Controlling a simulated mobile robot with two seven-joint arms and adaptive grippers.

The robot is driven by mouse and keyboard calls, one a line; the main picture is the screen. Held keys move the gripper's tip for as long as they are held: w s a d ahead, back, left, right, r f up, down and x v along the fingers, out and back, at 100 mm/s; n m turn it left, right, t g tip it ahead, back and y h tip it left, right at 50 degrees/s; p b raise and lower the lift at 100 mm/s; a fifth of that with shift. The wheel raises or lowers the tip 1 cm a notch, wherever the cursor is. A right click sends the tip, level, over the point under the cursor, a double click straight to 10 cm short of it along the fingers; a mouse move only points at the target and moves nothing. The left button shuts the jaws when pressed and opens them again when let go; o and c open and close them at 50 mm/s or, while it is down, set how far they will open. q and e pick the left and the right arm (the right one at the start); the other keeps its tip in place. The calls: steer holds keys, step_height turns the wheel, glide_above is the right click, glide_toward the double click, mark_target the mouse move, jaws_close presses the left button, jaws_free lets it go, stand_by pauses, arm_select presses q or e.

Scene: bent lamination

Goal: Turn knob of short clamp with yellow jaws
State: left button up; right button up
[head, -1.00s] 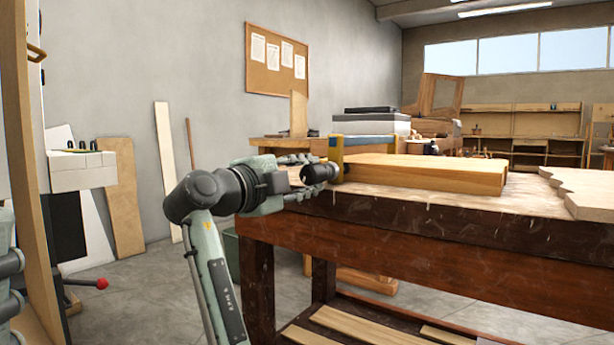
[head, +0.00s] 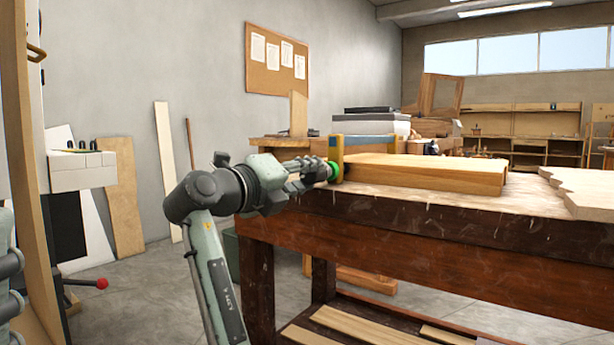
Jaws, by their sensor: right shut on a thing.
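The short clamp has a blue bar (head: 368,141) and yellow jaws (head: 337,148). It sits across the laminated wood block (head: 430,174) on the workbench. Its knob (head: 334,171) shows bright green at the left side of the near yellow jaw. My right gripper (head: 325,169) reaches in from the left at knob height, with its fingers shut on the knob. The fingers hide part of the knob. My left gripper is not in view.
The workbench (head: 400,232) has a thick dark edge below the block. A wavy-edged board (head: 590,190) lies at its right. A second bench with stacked slabs (head: 376,124) stands behind. Open floor (head: 150,285) lies at left.

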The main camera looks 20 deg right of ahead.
steer(key=shift+d+m, duration=0.1)
steer(key=shift+m, duration=0.5)
steer(key=o, duration=1.2)
steer(key=shift+c, duration=0.2)
steer(key=v, duration=1.2)
